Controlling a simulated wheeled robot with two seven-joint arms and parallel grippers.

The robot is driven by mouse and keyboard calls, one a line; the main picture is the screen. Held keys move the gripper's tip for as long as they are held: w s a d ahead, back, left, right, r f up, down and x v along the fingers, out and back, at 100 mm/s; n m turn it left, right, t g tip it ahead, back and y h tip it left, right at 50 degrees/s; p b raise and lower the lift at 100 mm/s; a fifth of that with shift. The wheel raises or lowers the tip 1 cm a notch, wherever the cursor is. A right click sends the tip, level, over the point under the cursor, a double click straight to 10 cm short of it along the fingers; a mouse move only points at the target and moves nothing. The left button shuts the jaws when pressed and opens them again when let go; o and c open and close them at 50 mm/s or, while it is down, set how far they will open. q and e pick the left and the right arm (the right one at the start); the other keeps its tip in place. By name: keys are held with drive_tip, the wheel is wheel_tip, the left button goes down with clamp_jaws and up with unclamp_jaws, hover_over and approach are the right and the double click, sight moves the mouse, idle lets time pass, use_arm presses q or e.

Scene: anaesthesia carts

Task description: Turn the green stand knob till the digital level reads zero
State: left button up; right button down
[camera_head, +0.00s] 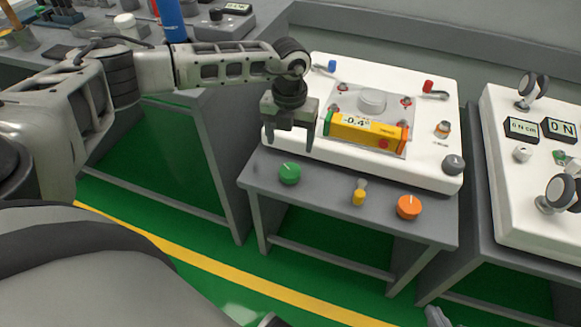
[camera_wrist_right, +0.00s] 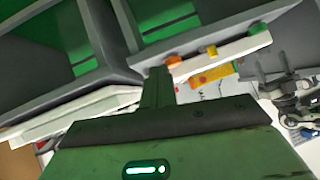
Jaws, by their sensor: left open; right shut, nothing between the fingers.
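The green stand knob (camera_head: 289,173) sits on the front ledge of the grey stand (camera_head: 330,195), at its left; it is small at the top of the right wrist view (camera_wrist_right: 260,28). The yellow digital level (camera_head: 367,131) lies on a plate on the white stand top and reads -0.4°. My left gripper (camera_head: 290,143) is open and points down, behind and above the green knob, left of the level. It appears empty and clear of the knob. My right gripper (camera_wrist_right: 157,72) is shut and empty in its wrist view, away from the knobs.
A small yellow knob (camera_head: 359,192) and an orange knob (camera_head: 408,207) share the ledge with the green one. A grey knob (camera_head: 454,164) is at the white top's right corner. Another white unit (camera_head: 510,190) with displays stands at the right. The side bench (camera_head: 200,110) is at the left.

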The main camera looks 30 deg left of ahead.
sight(290, 170)
use_arm(q)
wheel_tip(290, 170, down, 8)
drive_tip(key=shift+f+b, duration=0.25)
drive_tip(key=shift+b, duration=0.65)
drive_tip(key=shift+f, duration=0.65)
drive_tip(key=shift+c, duration=0.3)
drive_tip(key=c, duration=0.9)
